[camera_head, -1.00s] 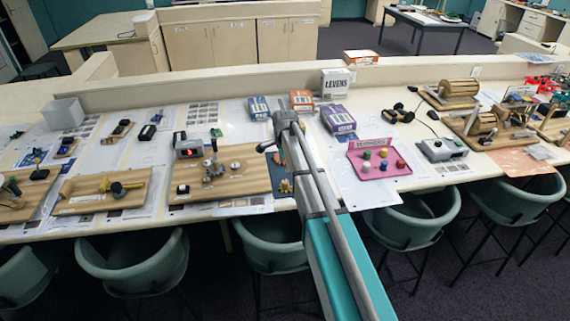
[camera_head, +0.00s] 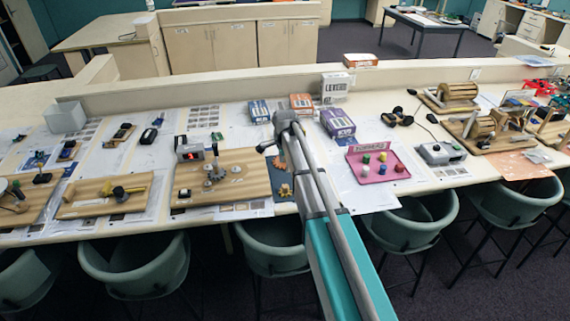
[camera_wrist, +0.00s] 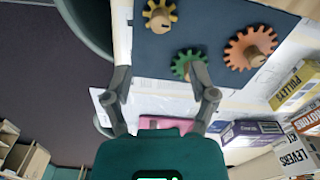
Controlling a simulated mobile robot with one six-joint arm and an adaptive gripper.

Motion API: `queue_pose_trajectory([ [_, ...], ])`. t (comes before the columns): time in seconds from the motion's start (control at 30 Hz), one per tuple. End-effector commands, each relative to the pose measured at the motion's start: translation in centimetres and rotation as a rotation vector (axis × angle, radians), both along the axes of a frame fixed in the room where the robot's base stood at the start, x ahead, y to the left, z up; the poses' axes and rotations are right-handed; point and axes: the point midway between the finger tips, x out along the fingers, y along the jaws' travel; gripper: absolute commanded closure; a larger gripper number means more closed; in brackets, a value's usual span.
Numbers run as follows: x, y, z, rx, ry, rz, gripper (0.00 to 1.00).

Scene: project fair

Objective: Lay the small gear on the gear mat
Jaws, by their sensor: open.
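The dark blue gear mat (camera_wrist: 212,28) fills the upper middle of the wrist view; a strip of it shows beside my arm in the head view (camera_head: 276,172). The small green gear (camera_wrist: 184,66) lies on the mat near its edge, with a brown knob on top. A yellow gear (camera_wrist: 160,16) and a larger orange gear (camera_wrist: 250,48) are also on the mat. My gripper (camera_wrist: 160,70) is open, its fingers wide apart and nothing held. The right finger partly overlaps the green gear in the picture; I cannot tell whether they touch. In the head view my arm hides part of the mat.
Cardboard boxes (camera_head: 338,122) stand behind the mat. A pink tray (camera_head: 398,176) with several coloured knobs is to its right. A wooden board with gears and a meter (camera_head: 246,178) is close on its left. Teal chairs (camera_head: 270,240) line the table's front edge.

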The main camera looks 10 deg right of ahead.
Motion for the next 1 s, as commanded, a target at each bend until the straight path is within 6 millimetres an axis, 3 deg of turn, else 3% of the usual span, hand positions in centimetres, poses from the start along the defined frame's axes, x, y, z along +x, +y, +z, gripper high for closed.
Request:
queue_pose_trajectory([
  [0.17, -0.3, 0.0, 0.0, 0.000, 0.000, 0.008, 0.26],
  [0.37, -2.7, -0.1, 0.0, 0.000, 0.000, 0.104, 0.26],
  [0.57, -8.0, -0.4, 0.0, 0.000, 0.001, 0.333, 0.26],
  [1.0, -22.1, -0.9, 0.0, -0.001, 0.002, 0.996, 0.26],
])
